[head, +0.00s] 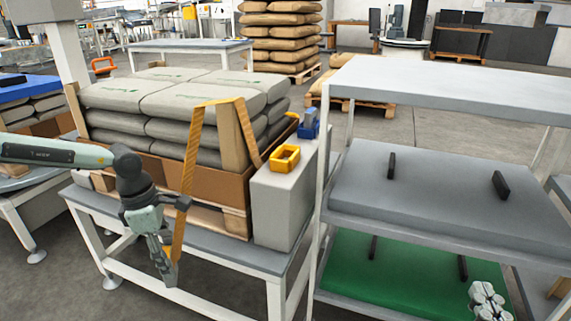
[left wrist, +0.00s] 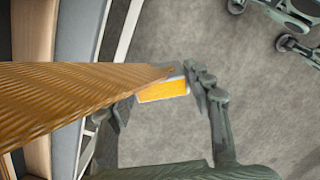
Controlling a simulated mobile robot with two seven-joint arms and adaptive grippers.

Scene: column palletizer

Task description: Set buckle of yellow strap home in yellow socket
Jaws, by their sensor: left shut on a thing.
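The yellow strap (head: 191,150) runs over the corner of the stacked bags and hangs down the front to my left gripper (head: 168,270). In the left wrist view the strap (left wrist: 70,95) comes in from the left and ends in a yellow buckle (left wrist: 162,91) with a grey edge. My left gripper (left wrist: 155,96) is shut on the buckle, which is largely hidden in the head view. The yellow socket (head: 285,158) sits on a grey block, to the right of and apart from my left gripper. My right gripper (head: 485,300) shows at the lower right; its fingers are unclear.
A blue socket (head: 308,124) stands behind the yellow one on the grey block (head: 283,205). The bags (head: 195,95) rest on a pallet on a white-framed table (head: 180,275). A shelf rack (head: 440,195) stands close on the right. Open floor lies before the table.

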